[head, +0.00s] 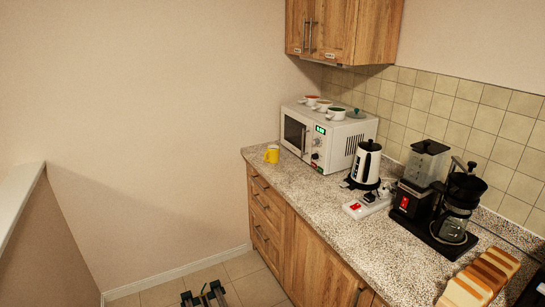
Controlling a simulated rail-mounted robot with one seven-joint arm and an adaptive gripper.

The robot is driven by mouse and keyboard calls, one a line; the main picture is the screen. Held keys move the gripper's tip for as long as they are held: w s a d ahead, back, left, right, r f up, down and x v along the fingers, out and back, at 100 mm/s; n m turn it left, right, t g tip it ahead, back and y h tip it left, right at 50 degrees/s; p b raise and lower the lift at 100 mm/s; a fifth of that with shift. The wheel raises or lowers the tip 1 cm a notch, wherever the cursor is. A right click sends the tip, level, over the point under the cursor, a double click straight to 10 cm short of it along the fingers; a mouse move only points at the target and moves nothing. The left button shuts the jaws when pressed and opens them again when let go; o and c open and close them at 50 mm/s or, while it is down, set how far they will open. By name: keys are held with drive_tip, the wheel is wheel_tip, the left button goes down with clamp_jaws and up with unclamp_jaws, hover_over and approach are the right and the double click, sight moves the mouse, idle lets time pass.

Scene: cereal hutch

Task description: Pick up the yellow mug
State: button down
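The yellow mug (272,154) stands upright on the speckled countertop (309,194), near its far left end and just left of the microwave. Its handle appears to point left. My gripper (203,296) shows at the bottom edge of the head view, low over the tiled floor and well away from the mug. Its two dark fingers are spread apart with nothing visible between them. The rest of the gripper is cut off by the frame.
A white microwave (325,138) carries several cups. A kettle (366,163), a power strip (367,204), a coffee maker (456,211) and sliced bread (480,279) stand further right. A wall cabinet (343,31) hangs above. The space left of the counter is clear.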

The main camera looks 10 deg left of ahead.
unclamp_jaws()
idle(0.5)
drive_tip(key=shift+a, duration=0.1)
